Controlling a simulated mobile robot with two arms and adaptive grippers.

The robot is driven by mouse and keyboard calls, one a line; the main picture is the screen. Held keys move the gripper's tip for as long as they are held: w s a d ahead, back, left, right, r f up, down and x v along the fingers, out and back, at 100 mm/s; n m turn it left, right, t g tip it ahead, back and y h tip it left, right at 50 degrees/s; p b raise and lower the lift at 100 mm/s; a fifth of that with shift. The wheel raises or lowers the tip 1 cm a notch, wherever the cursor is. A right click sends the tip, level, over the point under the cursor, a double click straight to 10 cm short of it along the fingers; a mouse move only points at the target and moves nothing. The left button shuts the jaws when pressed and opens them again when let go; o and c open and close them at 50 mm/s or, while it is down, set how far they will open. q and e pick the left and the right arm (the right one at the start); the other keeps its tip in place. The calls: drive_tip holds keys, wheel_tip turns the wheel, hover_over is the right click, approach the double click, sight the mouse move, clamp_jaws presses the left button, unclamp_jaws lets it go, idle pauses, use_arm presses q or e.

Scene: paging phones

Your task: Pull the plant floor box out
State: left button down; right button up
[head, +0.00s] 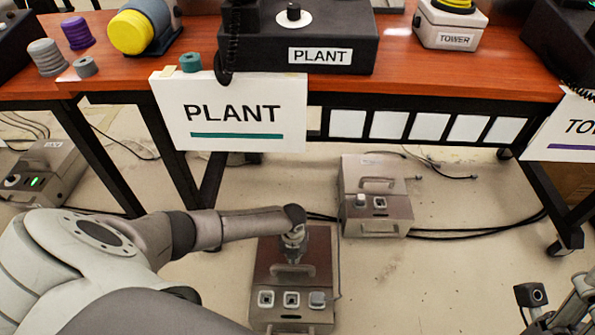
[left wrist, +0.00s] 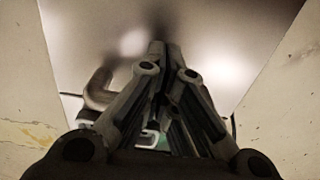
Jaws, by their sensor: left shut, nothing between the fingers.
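A grey metal floor box (head: 318,262) stands on the floor in front of the table that bears the PLANT sign (head: 232,115), with square sockets along its near side. My left gripper (head: 294,250) is over the top of this box, shut and empty. In the left wrist view the shut fingers (left wrist: 158,55) point at the box's pale lid (left wrist: 215,25). A bent handle (left wrist: 98,88) stands just left of the fingers, not between them. Contact with the lid cannot be told. Part of my right gripper (head: 578,302) shows at the lower right edge; its fingertips are unclear.
A second metal box (head: 360,180) with a handle sits farther back under the table (head: 450,88), cables running from it. Another box (head: 45,170) with green lights is at the left. Black table legs (head: 178,150) flank the space. Floor at the right is mostly clear.

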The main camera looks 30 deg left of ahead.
use_arm(q)
drive_tip(key=shift+s+d, duration=0.1)
drive_tip(key=shift+s, duration=0.05)
wheel_tip(320, 180, up, 12)
idle(0.5)
